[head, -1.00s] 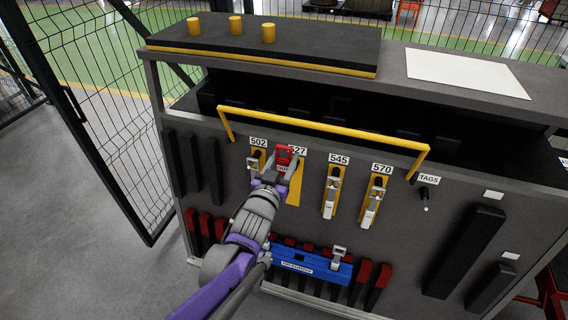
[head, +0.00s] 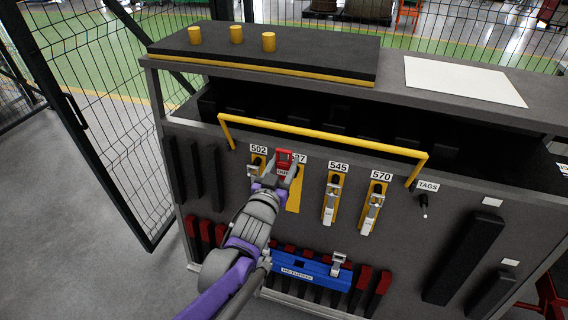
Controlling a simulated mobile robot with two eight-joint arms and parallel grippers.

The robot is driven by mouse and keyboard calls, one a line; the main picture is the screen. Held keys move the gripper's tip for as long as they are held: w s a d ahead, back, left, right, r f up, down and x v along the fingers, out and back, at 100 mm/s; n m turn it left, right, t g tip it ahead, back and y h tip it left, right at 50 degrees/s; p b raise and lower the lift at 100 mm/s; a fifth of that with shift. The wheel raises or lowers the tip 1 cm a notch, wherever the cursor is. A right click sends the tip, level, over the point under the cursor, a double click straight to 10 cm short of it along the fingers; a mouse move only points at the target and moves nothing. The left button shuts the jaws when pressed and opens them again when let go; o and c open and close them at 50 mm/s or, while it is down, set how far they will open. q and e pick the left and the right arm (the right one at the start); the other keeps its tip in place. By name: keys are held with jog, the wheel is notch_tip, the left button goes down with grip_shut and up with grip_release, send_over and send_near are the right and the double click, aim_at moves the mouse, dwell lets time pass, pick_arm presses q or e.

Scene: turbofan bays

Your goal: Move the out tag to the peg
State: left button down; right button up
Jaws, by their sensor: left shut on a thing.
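My left gripper (head: 273,178) is at the cabinet front, shut on the red out tag (head: 284,157). It holds the tag at the yellow plate (head: 293,197) of the position whose label ends in 27, partly hiding that label. I cannot tell whether the tag still touches its hook. The peg (head: 424,205) is a small dark pin with a light tip under the TAGS label (head: 428,186), at the right; nothing hangs on it. My right gripper is not in view.
Tools hang on yellow plates at 545 (head: 332,198) and 570 (head: 374,205), between the tag and the peg. A yellow rail (head: 325,135) sticks out above them. A blue RETURNS tray (head: 310,272) sits below. Black bars (head: 465,255) stand at the right.

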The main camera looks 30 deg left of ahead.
pick_arm(q)
jog(key=v, duration=0.7)
jog(key=shift+s+p, duration=0.25)
jog(key=shift+p, duration=0.15)
dwell(0.7)
jog(key=shift+d+f, duration=0.1)
jog(key=shift+f, duration=0.05)
dwell(1.0)
